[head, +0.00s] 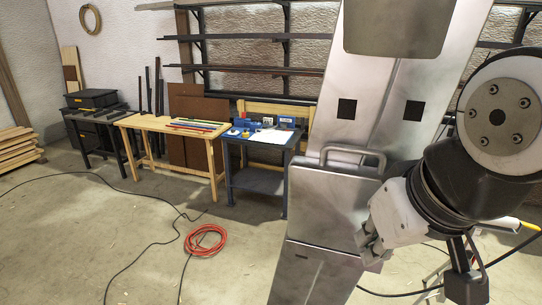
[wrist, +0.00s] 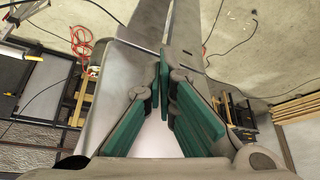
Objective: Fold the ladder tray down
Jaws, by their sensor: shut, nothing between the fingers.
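A tall grey metal ladder (head: 380,110) stands close in front of me, leaning in the head view, with two dark square holes in its face. A flat metal panel with a loop handle (head: 350,152) on its upper edge, seemingly the tray (head: 325,195), sits on its lower middle part. I cannot tell the panel's exact angle. My gripper (head: 366,248) is at the panel's lower right edge; whether it touches is unclear. In the wrist view my gripper (wrist: 163,62) has green finger pads brought together with nothing between them, and grey metal of the ladder lies beyond the tips.
A wooden table (head: 160,123) and a blue workbench (head: 258,180) stand behind on the left, below wall racks (head: 255,70). A coiled red hose (head: 205,240) and black cables lie on the concrete floor. Stacked planks (head: 15,147) are at far left. Floor at left front is mostly clear.

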